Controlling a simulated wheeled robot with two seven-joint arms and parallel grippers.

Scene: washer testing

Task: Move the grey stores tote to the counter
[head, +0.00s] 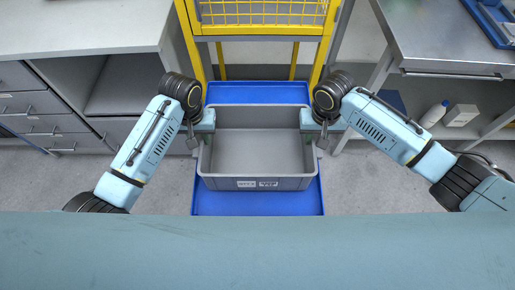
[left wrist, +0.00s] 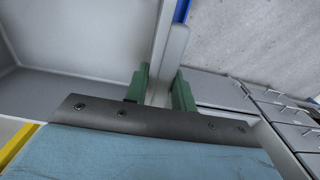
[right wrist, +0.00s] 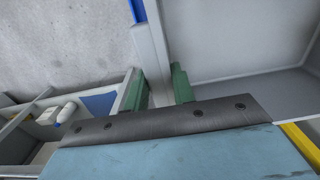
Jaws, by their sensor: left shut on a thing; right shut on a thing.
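The grey stores tote (head: 258,150) is an open, empty bin with labels on its near wall. It is in the middle of the head view, over a blue platform (head: 258,203); I cannot tell whether it rests on it or is just above. My left gripper (head: 203,140) is shut on the tote's left wall; its green fingers (left wrist: 158,90) straddle the rim in the left wrist view. My right gripper (head: 318,140) is shut on the right wall, and its green fingers (right wrist: 163,88) straddle that rim in the right wrist view. The counter (head: 80,28) appears at left.
A yellow frame with a mesh basket (head: 262,14) stands behind the platform. Grey drawers (head: 40,115) are below the left counter. At right is a metal-topped bench (head: 445,40) with a blue tray (head: 490,22), and a white bottle (head: 434,114) on its lower shelf.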

